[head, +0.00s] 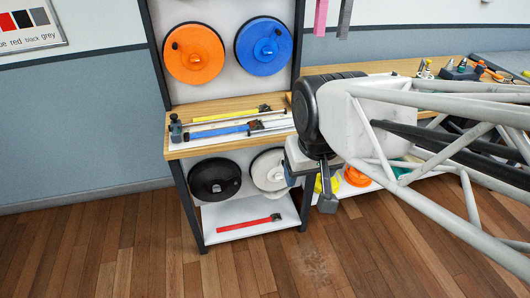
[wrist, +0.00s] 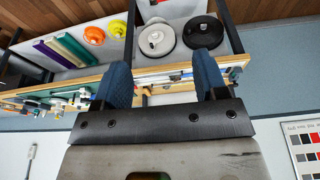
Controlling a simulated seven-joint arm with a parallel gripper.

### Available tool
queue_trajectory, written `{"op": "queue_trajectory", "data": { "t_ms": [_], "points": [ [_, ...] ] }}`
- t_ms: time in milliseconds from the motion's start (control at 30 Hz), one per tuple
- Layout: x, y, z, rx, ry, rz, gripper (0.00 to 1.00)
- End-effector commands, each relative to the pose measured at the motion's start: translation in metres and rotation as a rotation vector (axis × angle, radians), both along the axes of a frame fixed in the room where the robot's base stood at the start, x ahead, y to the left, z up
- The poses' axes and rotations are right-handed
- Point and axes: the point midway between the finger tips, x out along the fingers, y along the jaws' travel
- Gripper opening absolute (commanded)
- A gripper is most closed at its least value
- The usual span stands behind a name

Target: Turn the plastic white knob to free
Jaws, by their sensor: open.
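The white knob (head: 275,174) sits on a white round disc (head: 259,168) on the lower panel of the wall unit, right of a black disc (head: 215,178). My gripper (head: 309,190) is just right of the white disc in the head view and covers its right edge. In the wrist view the picture is turned over, and the white knob (wrist: 154,38) shows whole on its disc, beyond my gripper (wrist: 163,72). The two blue fingertips are wide apart, with nothing held between them. The gripper appears apart from the knob.
Above is a wooden shelf (head: 205,106) with yellow and blue strap tools. Orange (head: 193,53) and blue (head: 264,46) discs hang higher. A red strap tool (head: 249,223) lies on the low white shelf. Dark posts frame the unit. The floor in front is clear.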

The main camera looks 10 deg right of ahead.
Motion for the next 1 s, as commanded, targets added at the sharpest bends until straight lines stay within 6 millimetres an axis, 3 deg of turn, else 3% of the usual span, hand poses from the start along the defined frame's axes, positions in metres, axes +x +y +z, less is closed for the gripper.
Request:
{"op": "queue_trajectory", "data": {
  "t_ms": [167,467,767,1000],
  "points": [
    [0.042,-0.006,-0.010,-0.003,-0.041,-0.013,0.66],
    [0.139,-0.026,-0.041,-0.013,-0.155,-0.041,0.66],
    [0.231,-0.051,-0.089,-0.024,-0.273,-0.067,0.66],
    [0.296,-0.074,-0.139,-0.034,-0.367,-0.086,0.66]
  ]
}}
